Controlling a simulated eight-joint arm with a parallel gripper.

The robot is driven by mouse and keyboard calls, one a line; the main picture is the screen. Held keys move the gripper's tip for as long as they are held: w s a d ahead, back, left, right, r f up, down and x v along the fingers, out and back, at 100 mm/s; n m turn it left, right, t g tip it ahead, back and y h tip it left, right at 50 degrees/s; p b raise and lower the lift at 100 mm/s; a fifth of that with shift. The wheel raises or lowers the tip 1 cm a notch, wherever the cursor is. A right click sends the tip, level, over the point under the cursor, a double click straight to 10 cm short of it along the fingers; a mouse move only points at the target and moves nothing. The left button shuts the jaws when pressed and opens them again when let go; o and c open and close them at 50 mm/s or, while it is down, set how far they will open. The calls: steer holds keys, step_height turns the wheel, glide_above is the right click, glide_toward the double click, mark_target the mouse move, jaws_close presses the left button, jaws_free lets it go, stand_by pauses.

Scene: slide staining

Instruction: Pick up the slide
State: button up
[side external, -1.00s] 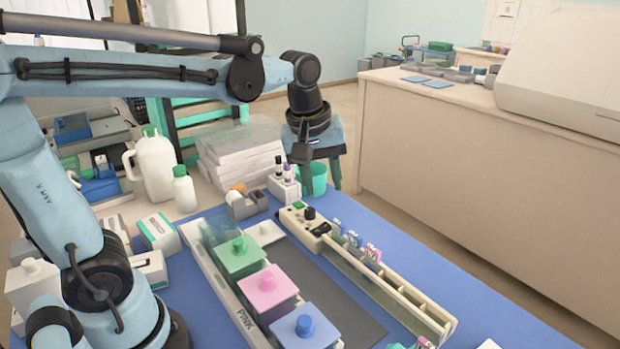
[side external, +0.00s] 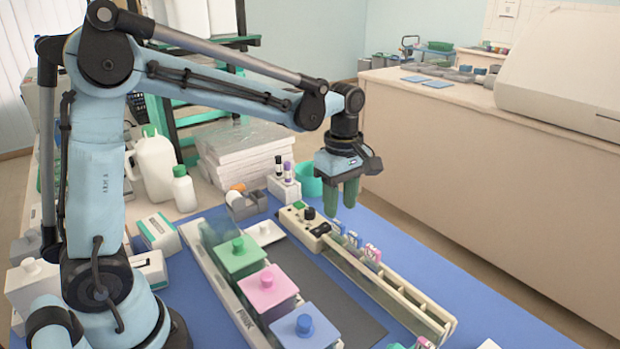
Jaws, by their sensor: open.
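Several small slides with blue and pink upper ends (side external: 372,252) stand upright in the far part of a long cream rack (side external: 428,310). I cannot tell which one the task means. My gripper (side external: 341,206) has two green fingers pointing down. It is open, with nothing visible between the fingers. It hangs above the far end of the rack, a little behind and above the slides in the picture. The lower parts of the slides are hidden by the rack's near wall.
Left of the rack stand jars with green (side external: 240,258), pink (side external: 268,291) and blue (side external: 304,328) lids in a white tray (side external: 207,265). Behind are marker pens in a holder (side external: 284,186) and a teal cup (side external: 308,180). Blue mat is free right of the rack.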

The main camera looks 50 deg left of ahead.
mark_target(338, 222)
steer(key=shift+f, duration=2.95)
steer(key=shift+c, duration=0.3)
jaws_close()
